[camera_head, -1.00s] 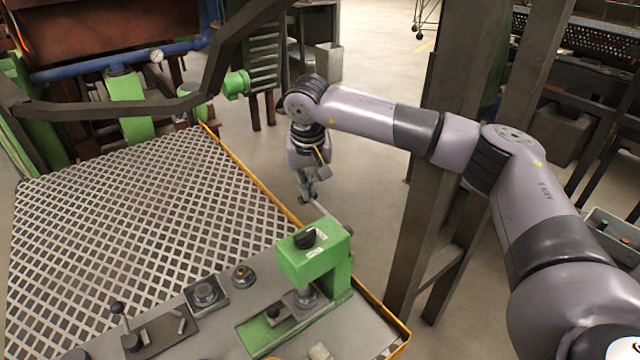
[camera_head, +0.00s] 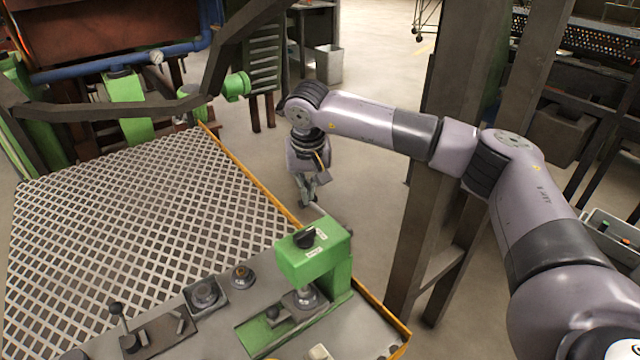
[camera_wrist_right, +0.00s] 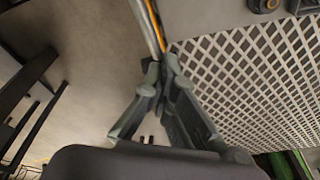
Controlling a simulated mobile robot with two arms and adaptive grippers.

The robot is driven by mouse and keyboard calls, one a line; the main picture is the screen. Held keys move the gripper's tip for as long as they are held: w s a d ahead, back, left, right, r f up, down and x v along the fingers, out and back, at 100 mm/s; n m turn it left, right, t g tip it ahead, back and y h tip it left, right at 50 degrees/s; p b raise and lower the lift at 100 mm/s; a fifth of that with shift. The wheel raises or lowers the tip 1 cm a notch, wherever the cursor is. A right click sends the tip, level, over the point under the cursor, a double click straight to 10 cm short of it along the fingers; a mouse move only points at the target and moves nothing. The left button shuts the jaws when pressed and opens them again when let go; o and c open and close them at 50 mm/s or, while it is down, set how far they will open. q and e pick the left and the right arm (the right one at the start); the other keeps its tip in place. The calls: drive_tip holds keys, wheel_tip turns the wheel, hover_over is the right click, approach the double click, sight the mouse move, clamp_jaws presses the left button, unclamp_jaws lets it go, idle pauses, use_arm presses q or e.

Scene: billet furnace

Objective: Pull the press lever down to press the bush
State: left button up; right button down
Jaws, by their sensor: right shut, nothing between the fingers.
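The green press (camera_head: 315,258) stands on the bench's near right part, with a black knob (camera_head: 304,237) on top. A grey ram (camera_head: 306,296) shows under its head; I cannot make out the bush there. The lever is a thin pale rod behind the press head; only a short piece (camera_head: 318,209) shows in the head view. In the right wrist view the rod (camera_wrist_right: 146,28) runs up from the fingertips. My right gripper (camera_head: 308,202) is shut and empty, its tips (camera_wrist_right: 161,66) at or against the rod; contact is unclear. My left gripper is not in view.
A bench (camera_head: 375,335) with a yellow edge holds a dial (camera_head: 205,291), a round button (camera_head: 242,276) and a small lever (camera_head: 118,312). A metal grating (camera_head: 150,220) lies left. Dark steel posts (camera_head: 425,240) stand right of the press. Open floor lies behind.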

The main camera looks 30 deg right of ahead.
drive_tip(key=shift+s+f, duration=0.1)
drive_tip(key=shift+f, duration=0.15)
drive_tip(key=shift+p+v, duration=0.65)
drive_tip(key=shift+v, duration=0.2)
drive_tip(key=w+p+v, duration=0.1)
drive_tip(key=p+v, duration=0.4)
drive_tip(key=v, duration=0.2)
drive_tip(key=shift+w+d+r, duration=0.35)
drive_tip(key=shift+w+r, duration=0.15)
drive_tip(key=shift+r, duration=0.05)
drive_tip(key=p+v, duration=0.2)
drive_tip(key=v, duration=0.1)
drive_tip(key=w+p+v, duration=0.1)
drive_tip(key=shift+s+d+r+p, duration=0.15)
drive_tip(key=shift+r+p, duration=0.15)
drive_tip(key=shift+r, duration=0.2)
drive_tip(key=shift+s+f, duration=0.1)
